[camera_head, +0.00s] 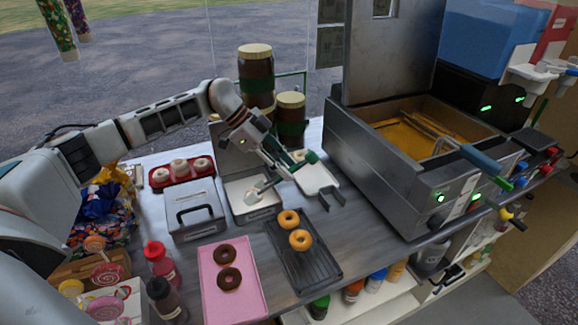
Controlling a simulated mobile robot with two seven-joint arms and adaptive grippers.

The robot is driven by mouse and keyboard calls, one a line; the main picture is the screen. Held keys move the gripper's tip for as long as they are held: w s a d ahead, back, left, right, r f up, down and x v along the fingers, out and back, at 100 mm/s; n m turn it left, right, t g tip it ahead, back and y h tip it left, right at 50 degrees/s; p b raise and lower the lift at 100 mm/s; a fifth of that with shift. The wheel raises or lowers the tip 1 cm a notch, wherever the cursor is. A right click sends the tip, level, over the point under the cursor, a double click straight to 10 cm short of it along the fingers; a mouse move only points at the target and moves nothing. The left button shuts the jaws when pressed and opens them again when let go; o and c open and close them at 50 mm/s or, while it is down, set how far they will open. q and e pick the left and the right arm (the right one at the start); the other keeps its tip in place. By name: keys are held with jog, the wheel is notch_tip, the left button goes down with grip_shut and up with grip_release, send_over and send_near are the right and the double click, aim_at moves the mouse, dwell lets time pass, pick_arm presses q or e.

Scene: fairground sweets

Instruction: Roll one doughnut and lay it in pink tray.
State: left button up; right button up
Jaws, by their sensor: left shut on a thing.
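Two plain golden doughnuts, one (288,219) behind the other (300,239), lie on a dark ridged rack (322,279). The pink tray (250,308) is left of the rack and holds two dark brown doughnuts (228,279). A metal bin with white contents (241,214) stands behind the rack. My left gripper (284,166) is above the bin's right edge, shut on a green-ended tool (310,157). A pale piece (262,188) shows over the bin; the gripper hides how it joins the tool. My right gripper is not in view.
A lidded metal box (193,222) is left of the bin. A white tray with a dark handle (317,181) is to its right, before the large fryer (405,175). Tall jars (256,75) stand behind. Bottles (160,262) stand left of the pink tray.

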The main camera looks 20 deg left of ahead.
pick_arm(q)
jog(key=shift+a, duration=0.65)
jog(key=o, duration=0.6)
dwell(1.5)
jog(key=shift+o, duration=0.3)
jog(key=shift+r, duration=0.15)
